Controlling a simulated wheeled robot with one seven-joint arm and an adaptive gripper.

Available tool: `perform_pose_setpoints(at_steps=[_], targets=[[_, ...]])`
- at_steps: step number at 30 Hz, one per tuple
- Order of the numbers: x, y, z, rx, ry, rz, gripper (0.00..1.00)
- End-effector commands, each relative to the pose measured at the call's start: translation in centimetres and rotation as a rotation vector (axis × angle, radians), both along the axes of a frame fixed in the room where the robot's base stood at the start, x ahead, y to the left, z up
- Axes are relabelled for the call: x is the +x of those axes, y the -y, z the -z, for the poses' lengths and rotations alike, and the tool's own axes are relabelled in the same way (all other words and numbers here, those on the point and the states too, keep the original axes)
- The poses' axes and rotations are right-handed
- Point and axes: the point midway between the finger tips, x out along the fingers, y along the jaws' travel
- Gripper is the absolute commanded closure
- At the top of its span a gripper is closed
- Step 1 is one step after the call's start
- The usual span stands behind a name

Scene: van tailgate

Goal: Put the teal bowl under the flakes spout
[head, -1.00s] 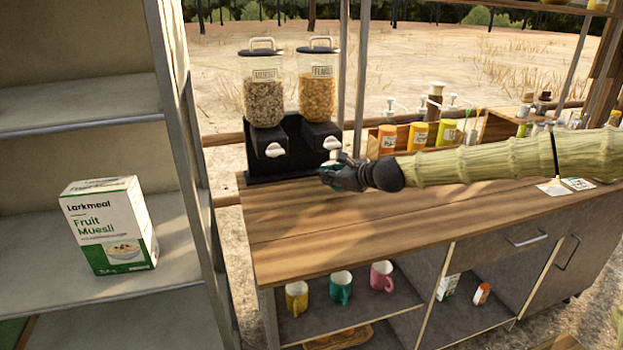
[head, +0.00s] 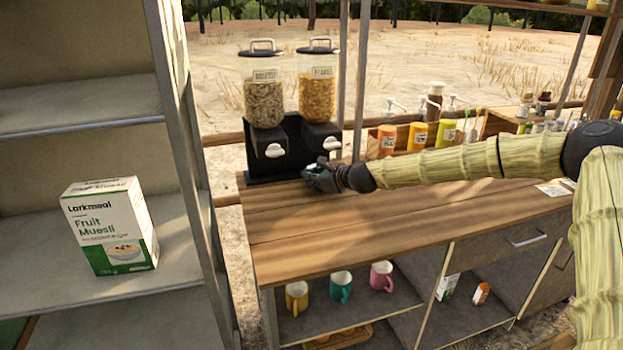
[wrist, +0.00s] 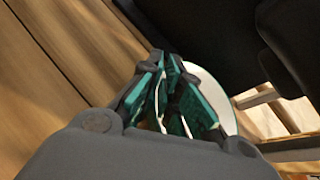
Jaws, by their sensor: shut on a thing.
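The flakes dispenser (head: 317,97) is the right one of two, filled with orange flakes. Its dark spout (head: 321,133) juts out over the black stand's base. My gripper (head: 312,180) is low at the front of the stand, just below and slightly left of the flakes spout. In the wrist view my gripper (wrist: 172,100) is shut on the rim of the bowl (wrist: 213,84), whose pale inside shows beyond the fingers. Most of the bowl is hidden by my fingers, and in the head view it is nearly all covered. I cannot tell whether it touches the base.
The muesli dispenser (head: 263,92) stands directly left of the flakes one. Orange and yellow bottles (head: 417,136) stand in a wooden caddy to the right. The wooden counter (head: 400,215) in front is clear. A grey shelf with a muesli box (head: 109,226) is at the left.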

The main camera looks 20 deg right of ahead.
Motion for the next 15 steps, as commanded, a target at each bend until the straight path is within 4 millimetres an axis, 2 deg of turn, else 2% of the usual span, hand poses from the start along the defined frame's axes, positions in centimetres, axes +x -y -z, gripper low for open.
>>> perform_pose_setpoints(at_steps=[6, 7, 10, 15], targets=[[0.00, 0.01, 0.14, 0.001, 0.000, 0.000, 1.00], [-0.01, 0.01, 0.17, 0.001, 0.000, 0.000, 0.90], [-0.02, 0.00, 0.17, 0.001, 0.000, 0.000, 0.72], [-0.02, -0.01, 0.13, 0.001, 0.000, 0.000, 0.71]])
